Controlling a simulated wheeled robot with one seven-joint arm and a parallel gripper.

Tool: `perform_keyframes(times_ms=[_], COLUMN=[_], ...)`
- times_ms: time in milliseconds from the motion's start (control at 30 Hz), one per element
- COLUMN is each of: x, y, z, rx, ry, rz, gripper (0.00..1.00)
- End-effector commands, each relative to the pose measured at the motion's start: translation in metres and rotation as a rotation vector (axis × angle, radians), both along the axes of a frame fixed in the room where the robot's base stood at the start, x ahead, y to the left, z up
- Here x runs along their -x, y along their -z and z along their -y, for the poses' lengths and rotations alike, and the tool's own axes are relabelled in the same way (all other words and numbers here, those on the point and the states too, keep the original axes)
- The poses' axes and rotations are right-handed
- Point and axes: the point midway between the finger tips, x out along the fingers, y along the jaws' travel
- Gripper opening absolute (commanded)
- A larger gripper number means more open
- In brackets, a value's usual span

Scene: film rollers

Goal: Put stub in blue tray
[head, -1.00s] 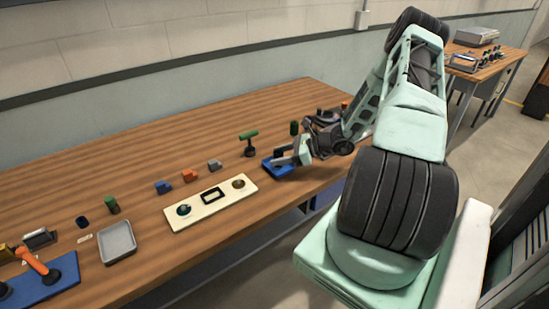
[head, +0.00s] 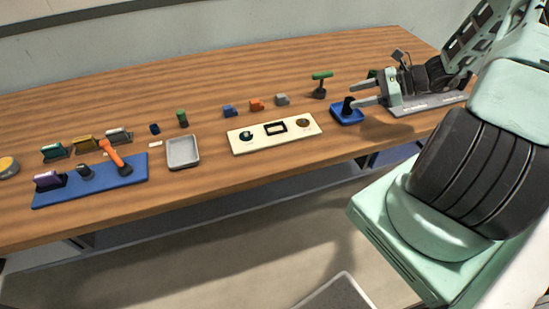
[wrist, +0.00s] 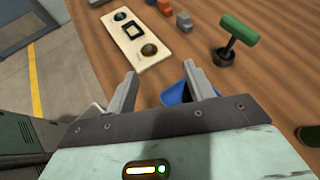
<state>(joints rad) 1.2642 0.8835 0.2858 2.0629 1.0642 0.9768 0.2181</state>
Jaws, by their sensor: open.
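The blue tray (head: 338,116) sits near the front edge of the table, at its right part. A short dark cylinder, which looks like the stub (head: 348,104), appears to stand upright in it. My gripper (head: 354,95) is open just right of the tray, with its fingers pointing left over or beside it; I cannot tell whether a finger touches the cylinder. In the wrist view the blue tray (wrist: 176,97) shows beyond the open fingers (wrist: 160,72), partly hidden by the right finger, and the stub is not clear there.
A cream board (head: 240,146) with round and square fittings lies left of the tray. A green-handled T-shaped tool (head: 321,85) stands behind it. Small blue, orange and grey blocks, a grey tray (head: 184,152) and a blue mat (head: 130,176) with tools are farther left.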

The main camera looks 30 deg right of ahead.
Motion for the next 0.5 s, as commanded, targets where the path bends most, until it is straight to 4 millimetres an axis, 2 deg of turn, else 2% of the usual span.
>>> perform_keyframes(times_ms=[33,100,233,300,367,500], x=[-0.013,-0.021,-0.02,-0.012,-0.002,0.031], y=[-0.013,-0.026,-0.049,-0.059,-0.068,-0.086], z=[-0.035,-0.082,-0.163,-0.204,-0.235,-0.299], rx=[0.058,0.14,0.294,0.377,0.448,0.614], ry=[-0.137,-0.326,-0.673,-0.858,-1.015,-1.373], rz=[0.006,0.016,0.061,0.098,0.136,0.253], gripper=[0.53,0.53,0.53,0.53,0.53,0.53])
